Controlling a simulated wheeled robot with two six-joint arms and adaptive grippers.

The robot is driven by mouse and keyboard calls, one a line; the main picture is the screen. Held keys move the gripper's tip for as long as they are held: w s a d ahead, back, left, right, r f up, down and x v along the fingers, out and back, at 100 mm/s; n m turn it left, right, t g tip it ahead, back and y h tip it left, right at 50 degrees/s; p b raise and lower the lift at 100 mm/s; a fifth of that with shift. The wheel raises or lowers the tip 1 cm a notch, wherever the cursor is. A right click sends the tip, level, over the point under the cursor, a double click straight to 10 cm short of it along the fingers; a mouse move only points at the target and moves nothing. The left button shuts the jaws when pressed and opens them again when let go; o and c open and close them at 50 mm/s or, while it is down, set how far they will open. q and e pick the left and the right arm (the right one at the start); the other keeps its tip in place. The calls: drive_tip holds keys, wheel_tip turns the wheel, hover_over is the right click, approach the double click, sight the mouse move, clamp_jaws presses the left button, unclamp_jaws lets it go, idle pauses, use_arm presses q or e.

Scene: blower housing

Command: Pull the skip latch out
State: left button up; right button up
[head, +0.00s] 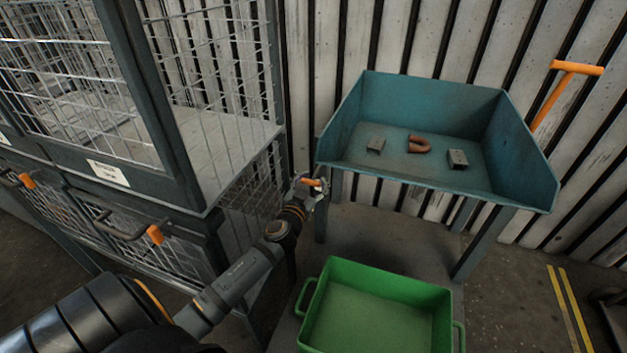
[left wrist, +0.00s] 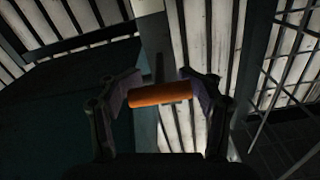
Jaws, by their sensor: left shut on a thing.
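The skip (head: 500,115) is a teal open tray on legs, standing against the slatted wall. The latch is a small orange handle (head: 311,182) at the skip's front left corner. My left gripper (head: 313,190) is at that corner, with its fingers around the orange handle. In the left wrist view the orange bar (left wrist: 160,93) lies across between the two fingertips, and the left gripper (left wrist: 165,88) is shut on it. My right gripper is in neither view.
A green bin (head: 385,305) stands on the floor below the skip. A wire-mesh cage (head: 110,175) with orange-marked handles is at the left, close to my left arm.

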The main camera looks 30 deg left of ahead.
use_arm(q)
drive_tip(key=shift+s+f, duration=0.1)
drive_tip(key=shift+f, duration=0.15)
drive_tip(key=o, duration=1.8)
drive_tip(key=shift+d+r, duration=0.1)
drive_tip(key=shift+r, duration=0.1)
drive_tip(key=shift+s, duration=0.1)
drive_tip(key=v, duration=1.2)
drive_tip(key=shift+f, duration=0.1)
